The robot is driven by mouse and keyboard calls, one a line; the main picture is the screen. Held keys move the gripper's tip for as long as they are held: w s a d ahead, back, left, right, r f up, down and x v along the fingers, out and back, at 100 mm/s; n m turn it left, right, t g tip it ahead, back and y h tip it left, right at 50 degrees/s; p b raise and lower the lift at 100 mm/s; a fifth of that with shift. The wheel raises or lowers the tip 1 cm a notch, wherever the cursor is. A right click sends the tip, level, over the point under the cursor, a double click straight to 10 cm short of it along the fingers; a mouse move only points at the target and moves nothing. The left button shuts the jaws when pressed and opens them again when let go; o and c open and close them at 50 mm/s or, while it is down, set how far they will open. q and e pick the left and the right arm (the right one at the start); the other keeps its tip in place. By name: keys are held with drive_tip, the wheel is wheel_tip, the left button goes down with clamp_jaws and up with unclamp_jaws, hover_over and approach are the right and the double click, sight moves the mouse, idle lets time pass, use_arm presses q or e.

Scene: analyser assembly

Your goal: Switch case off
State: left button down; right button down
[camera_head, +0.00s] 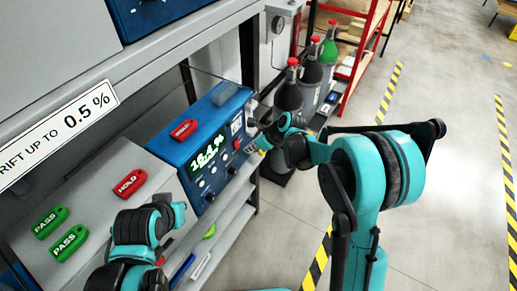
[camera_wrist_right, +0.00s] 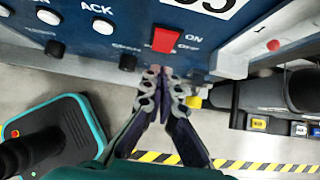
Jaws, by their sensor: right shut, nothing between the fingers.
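In the head view, the right gripper (camera_head: 259,143) is at the right end of the panel. My left arm is at lower left; its fingers are not clear.
Red HOLD (camera_head: 130,183) and green PASS (camera_head: 68,242) tags lie on the grey surface, and another red tag (camera_head: 184,130) lies on the case. Gas bottles (camera_head: 289,92) with red caps stand behind my right gripper. Open floor lies to the right.

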sight(238, 145)
drive_tip(key=shift+w+a+f, duration=0.1)
drive_tip(key=shift+w+a, duration=0.55)
drive_tip(key=shift+a, duration=0.25)
drive_tip(key=shift+w+a+f+b, duration=0.1)
drive_tip(key=shift+w+a+b, duration=0.1)
drive_tip(key=shift+b, duration=0.1)
drive_tip(key=shift+r+p, duration=0.55)
drive_tip(key=shift+r, duration=0.3)
